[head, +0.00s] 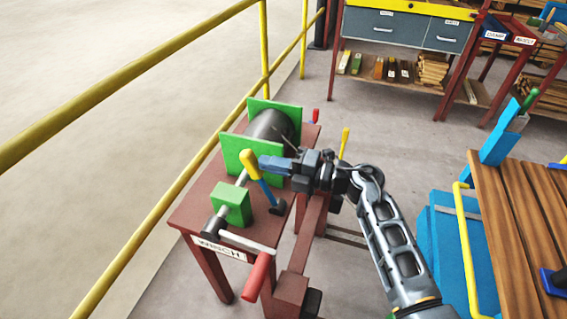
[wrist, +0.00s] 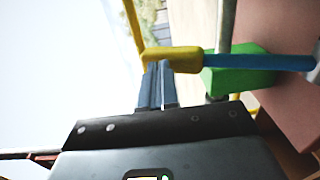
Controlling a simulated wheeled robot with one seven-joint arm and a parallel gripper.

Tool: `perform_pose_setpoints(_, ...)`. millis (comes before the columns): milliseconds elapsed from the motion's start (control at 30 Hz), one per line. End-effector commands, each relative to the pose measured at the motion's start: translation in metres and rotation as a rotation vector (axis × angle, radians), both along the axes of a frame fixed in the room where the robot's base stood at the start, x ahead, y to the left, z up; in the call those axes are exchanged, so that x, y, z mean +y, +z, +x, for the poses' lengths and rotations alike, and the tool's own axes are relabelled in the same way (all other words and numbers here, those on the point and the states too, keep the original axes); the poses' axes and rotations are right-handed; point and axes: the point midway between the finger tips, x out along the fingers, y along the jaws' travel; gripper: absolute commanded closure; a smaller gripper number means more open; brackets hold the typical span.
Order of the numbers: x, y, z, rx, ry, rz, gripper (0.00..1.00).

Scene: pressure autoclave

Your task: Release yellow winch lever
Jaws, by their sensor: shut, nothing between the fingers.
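The winch lever has a yellow grip (head: 249,163) on a blue rod (head: 267,191) and rises from the right side of the winch table, leaning left. In the wrist view its yellow grip (wrist: 176,58) lies across the picture just beyond my fingertips, with the blue rod (wrist: 270,61) running right. My gripper (head: 265,163) is shut and empty, its fingertips pointing at the grip from the right. The tips look very near or against the grip; I cannot tell if they touch. The winch drum (head: 275,124) sits between green plates (head: 240,157) behind the lever.
A green block (head: 231,203) and a crank with a red handle (head: 258,278) are at the table's front, by the WINCH label (head: 217,247). A yellow railing (head: 160,213) runs along the left. Another yellow-topped lever (head: 345,140) stands behind my arm. A slatted wooden bench (head: 510,235) is right.

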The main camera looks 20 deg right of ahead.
Motion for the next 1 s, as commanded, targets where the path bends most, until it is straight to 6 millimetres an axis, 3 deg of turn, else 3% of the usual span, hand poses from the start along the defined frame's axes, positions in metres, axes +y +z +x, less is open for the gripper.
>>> perform_pose_setpoints(1000, 0.018, 0.008, 0.009, -0.005, 0.007, -0.001, 1.0)
